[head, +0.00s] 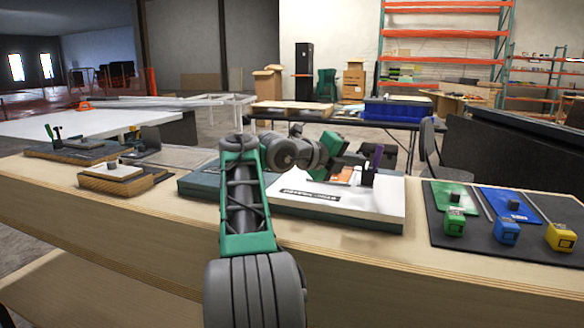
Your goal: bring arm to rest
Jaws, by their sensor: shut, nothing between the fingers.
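My arm reaches forward over the wooden bench and bends right at its green and grey joints. My gripper (346,163) is shut and empty, small and dark, above the white panel of a console. The console's white panel (370,207) lies on the bench with a dark label strip along its front. A dark block (367,177) with an upright purple piece stands on the panel, close to my gripper in the picture; I cannot tell whether they touch. An orange patch shows on the panel behind my wrist. My arm hides part of the console.
A dark mat (440,233) at right holds green, blue (506,232) and yellow (560,237) boxes with plates and rods. At left are a wooden block (110,180) and a board with small tools. A blue crate (397,110) stands on a table behind. Bare bench lies along the front.

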